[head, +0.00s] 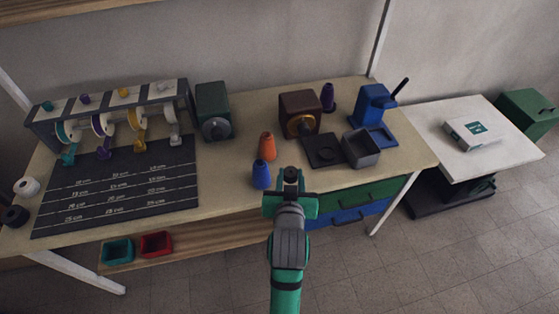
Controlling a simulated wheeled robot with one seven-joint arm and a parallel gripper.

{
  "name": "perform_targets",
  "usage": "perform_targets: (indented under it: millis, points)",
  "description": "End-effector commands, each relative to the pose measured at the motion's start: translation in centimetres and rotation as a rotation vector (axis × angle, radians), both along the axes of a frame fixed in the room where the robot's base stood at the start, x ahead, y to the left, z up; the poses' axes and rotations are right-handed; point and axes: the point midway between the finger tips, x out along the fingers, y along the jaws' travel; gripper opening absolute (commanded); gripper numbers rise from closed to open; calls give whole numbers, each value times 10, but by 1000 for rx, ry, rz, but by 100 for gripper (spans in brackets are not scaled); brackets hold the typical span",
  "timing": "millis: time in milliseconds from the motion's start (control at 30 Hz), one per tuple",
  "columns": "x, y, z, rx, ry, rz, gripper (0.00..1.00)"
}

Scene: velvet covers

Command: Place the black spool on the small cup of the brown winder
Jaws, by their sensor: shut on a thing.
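The brown winder (300,104) is a dark brown box near the back of the table. Its small brass-coloured round cup (302,125) is on the front side. My gripper (291,182) is at the table's front edge, in front of the winder and slightly left of its cup. It is shut on a small dark thing (290,174), which looks like the black spool. My fingers partly hide it, so its shape is unclear. The held thing is apart from the winder.
Orange (266,146) and blue (261,174) cones stand left of my gripper.

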Motion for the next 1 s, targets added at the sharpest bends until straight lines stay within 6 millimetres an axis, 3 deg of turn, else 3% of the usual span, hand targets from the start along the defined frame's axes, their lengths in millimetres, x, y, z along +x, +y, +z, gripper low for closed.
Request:
perform_targets:
  millis: [300, 500, 700, 1000]
  points:
    - [66, 23, -30, 0, 2, 21, 11]
    - [98, 23, -61, -1, 4, 11, 11]
    - [118, 19, -84, 0, 2, 1, 11]
    - [128, 21, -103, 0, 3, 1, 11]
